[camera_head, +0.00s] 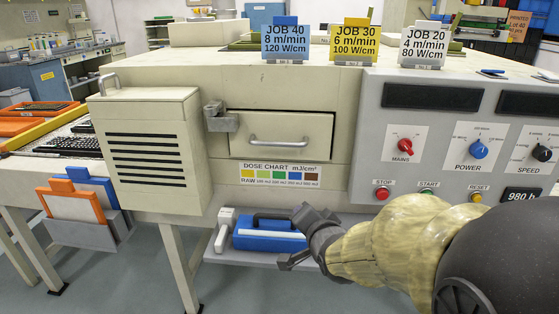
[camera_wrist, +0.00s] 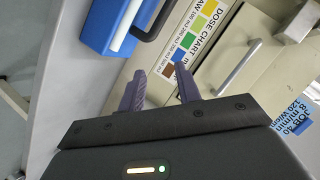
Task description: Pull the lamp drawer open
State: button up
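The lamp drawer (camera_head: 282,132) is a cream panel in the front of the machine, and it looks shut. Its grey bar handle (camera_head: 278,143) runs across the front. The handle also shows at the upper right of the wrist view (camera_wrist: 238,68). A grey metal latch block (camera_head: 220,118) sits at the drawer's upper left edge; I cannot tell whether it holds the drawer. My gripper (camera_head: 293,240) is below the drawer, in front of the lower shelf, apart from the handle. In the wrist view (camera_wrist: 161,78) its two fingers are spread with nothing between them.
A dose chart label (camera_head: 280,174) is below the drawer. A blue case (camera_head: 268,236) and a white-handled tool lie on the shelf behind my gripper. A vented cream box (camera_head: 150,150) juts out left. The grey control panel (camera_head: 450,130) with knobs and buttons is right.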

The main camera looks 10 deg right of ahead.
notch_tip(320, 180, up, 8)
jog(key=m+t+y+b, duration=0.2)
jog(key=m+t+b, duration=0.2)
jog(key=m+t, duration=0.1)
jog(key=shift+a+f+m+t, duration=0.2)
jog(key=shift+a+m+t, duration=0.25)
jog(key=shift+t, duration=0.45)
jog(key=shift+w+r, duration=0.1)
jog(key=shift+w, duration=0.1)
jog(key=p, duration=1.3)
send_near(279, 144)
jog(key=shift+w+d+r+p, duration=0.1)
jog(key=shift+w+r+p, duration=0.1)
jog(key=shift+w+p, duration=0.4)
jog(key=p, duration=0.4)
jog(key=shift+w, duration=0.4)
jog(key=x, duration=0.8)
jog(key=shift+w+f+p, duration=0.2)
jog(key=shift+w+p, duration=0.15)
